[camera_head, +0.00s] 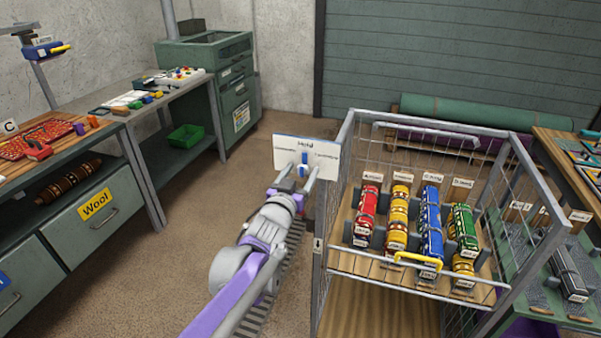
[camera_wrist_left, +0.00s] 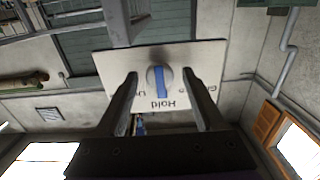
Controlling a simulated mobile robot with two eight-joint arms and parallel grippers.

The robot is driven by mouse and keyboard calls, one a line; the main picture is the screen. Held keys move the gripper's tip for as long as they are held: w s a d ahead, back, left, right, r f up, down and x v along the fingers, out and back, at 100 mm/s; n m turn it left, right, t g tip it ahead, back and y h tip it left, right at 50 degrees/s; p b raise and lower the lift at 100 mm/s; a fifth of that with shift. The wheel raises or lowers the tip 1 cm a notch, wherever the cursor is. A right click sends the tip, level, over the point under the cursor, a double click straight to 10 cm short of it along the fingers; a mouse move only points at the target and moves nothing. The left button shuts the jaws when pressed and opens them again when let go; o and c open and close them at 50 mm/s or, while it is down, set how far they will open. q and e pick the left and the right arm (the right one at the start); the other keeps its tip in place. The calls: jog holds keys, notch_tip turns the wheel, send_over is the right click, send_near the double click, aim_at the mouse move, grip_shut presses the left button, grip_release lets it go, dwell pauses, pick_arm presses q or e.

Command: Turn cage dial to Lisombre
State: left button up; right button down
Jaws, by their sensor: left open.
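In the left wrist view the plate (camera_wrist_left: 112,62) appears upside down, and the blue bar of the knob (camera_wrist_left: 160,80) lines up with "Hold". My left gripper (camera_head: 300,176) is open before the plate, its fingers on either side of the knob; it also shows in the left wrist view (camera_wrist_left: 159,74). Contact cannot be told.
The wire cage (camera_head: 350,125) stands right of my left arm and holds several coloured rolled rugs (camera_head: 430,222) and a yellow handle (camera_head: 418,259). A workbench with drawers (camera_head: 95,215) stands at the left. The brown floor (camera_head: 205,215) between is clear.

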pick_arm(q)
jog(key=shift+c, duration=0.2)
grip_shut()
dwell(0.3)
jog(key=m+p, duration=0.1)
jog(key=m, duration=0.3)
jog(key=shift+r+m+p, duration=0.1)
jog(key=shift+m+p, duration=0.2)
jog(key=shift+p, duration=0.1)
jog(key=m+p, duration=0.2)
jog(key=m, duration=0.3)
jog(key=shift+d, duration=0.15)
jog(key=shift+m, duration=0.3)
jog(key=shift+o, duration=0.2)
grip_release()
jog(key=shift+s, duration=0.1)
